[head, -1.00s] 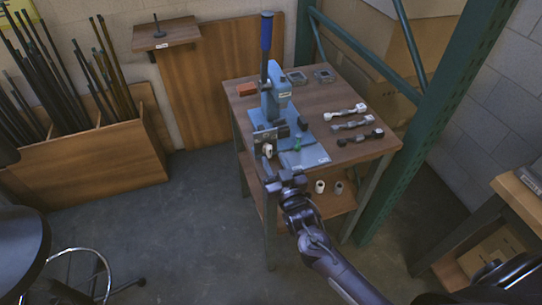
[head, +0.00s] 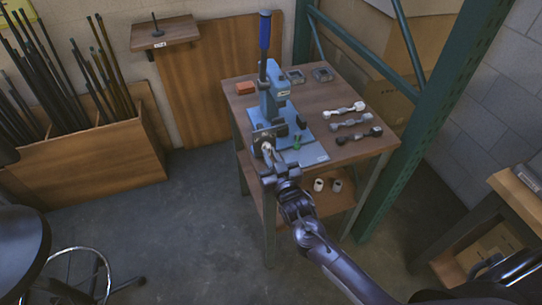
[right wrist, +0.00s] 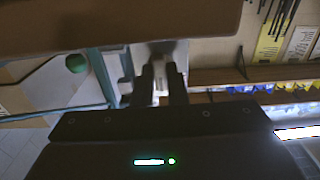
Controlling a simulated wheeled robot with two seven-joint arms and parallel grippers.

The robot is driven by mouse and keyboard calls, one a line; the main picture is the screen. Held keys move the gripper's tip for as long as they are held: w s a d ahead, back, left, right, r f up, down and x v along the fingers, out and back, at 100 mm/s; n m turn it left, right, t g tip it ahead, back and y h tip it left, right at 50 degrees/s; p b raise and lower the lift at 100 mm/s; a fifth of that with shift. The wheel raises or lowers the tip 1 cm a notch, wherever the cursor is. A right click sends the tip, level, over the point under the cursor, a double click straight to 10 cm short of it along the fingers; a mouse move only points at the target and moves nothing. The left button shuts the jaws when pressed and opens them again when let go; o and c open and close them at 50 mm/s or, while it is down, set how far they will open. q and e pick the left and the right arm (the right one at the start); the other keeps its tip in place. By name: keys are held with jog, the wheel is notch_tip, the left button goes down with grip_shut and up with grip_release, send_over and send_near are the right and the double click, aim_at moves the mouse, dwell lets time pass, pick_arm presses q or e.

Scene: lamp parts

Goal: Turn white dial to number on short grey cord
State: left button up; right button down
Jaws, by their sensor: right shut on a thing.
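The white dial (head: 267,147) is on the front left of the blue hand press (head: 276,98), which stands on the table. My right gripper (head: 269,158) reaches the dial from the front and is shut on it, partly hiding it. In the right wrist view, a pale piece of the dial (right wrist: 161,80) shows between the two dark fingers (right wrist: 162,85). A grey cord (head: 350,124) lies on the right of the table, between a white cord (head: 344,109) and a black cord (head: 359,136). Any number on it is too small to read. My left gripper is out of view.
A green knob (head: 297,142) sits right of the dial and also shows in the right wrist view (right wrist: 77,63). Small cylinders (head: 319,185) stand on the lower shelf. A green rack post (head: 408,140) rises right of the table. An orange block (head: 245,88) lies at the back left.

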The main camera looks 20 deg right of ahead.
jog(key=shift+n, duration=0.3)
jog(key=n+p, duration=0.1)
jog(key=n, duration=0.2)
jog(key=shift+n, duration=0.3)
jog(key=n+p, duration=0.1)
jog(key=n, duration=0.4)
jog(key=shift+n, duration=0.4)
jog(key=c, duration=1.4)
grip_release()
jog(key=shift+c, duration=0.2)
jog(key=s, duration=0.7)
jog(key=shift+s+b, duration=0.4)
